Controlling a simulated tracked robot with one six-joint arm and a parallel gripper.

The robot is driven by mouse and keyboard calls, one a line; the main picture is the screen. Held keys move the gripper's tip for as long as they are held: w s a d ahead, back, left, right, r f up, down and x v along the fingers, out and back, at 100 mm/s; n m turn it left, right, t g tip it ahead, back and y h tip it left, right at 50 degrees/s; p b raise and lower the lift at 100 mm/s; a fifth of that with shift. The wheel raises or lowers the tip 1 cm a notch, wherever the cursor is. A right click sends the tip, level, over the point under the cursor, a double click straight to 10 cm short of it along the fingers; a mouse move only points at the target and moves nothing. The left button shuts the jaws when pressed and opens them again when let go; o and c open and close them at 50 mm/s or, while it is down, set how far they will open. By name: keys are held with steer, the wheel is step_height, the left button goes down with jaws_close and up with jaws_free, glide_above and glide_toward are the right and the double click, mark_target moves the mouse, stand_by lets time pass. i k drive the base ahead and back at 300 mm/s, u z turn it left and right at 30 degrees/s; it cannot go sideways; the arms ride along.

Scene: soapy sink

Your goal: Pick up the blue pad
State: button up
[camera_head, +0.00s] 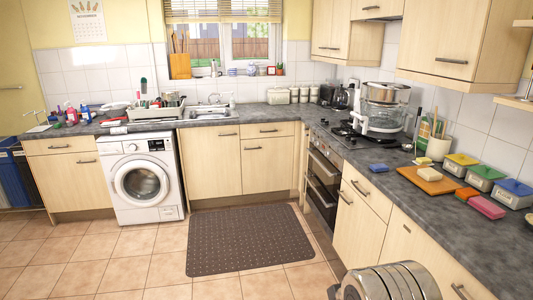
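A small blue pad (379,168) lies flat on the dark grey worktop at the right, near the front edge and just in front of the hob. Nothing touches it, and its top is in clear view. I cannot make out my gripper's fingers in this view, so I cannot tell where the gripper is relative to the pad.
An orange board (437,186) with a pale block (429,174) on it lies to the pad's right. Beyond it are red and pink pads (486,207) and several lidded tubs, one blue-topped (513,193). A steamer (383,107) stands behind the pad. Worktop around the pad is clear.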

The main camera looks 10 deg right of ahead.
mark_target(378, 168)
steer(key=z, duration=0.15)
steer(key=i, duration=1.4)
steer(key=z, duration=0.3)
steer(key=i, duration=1.9)
steer(key=z, duration=0.2)
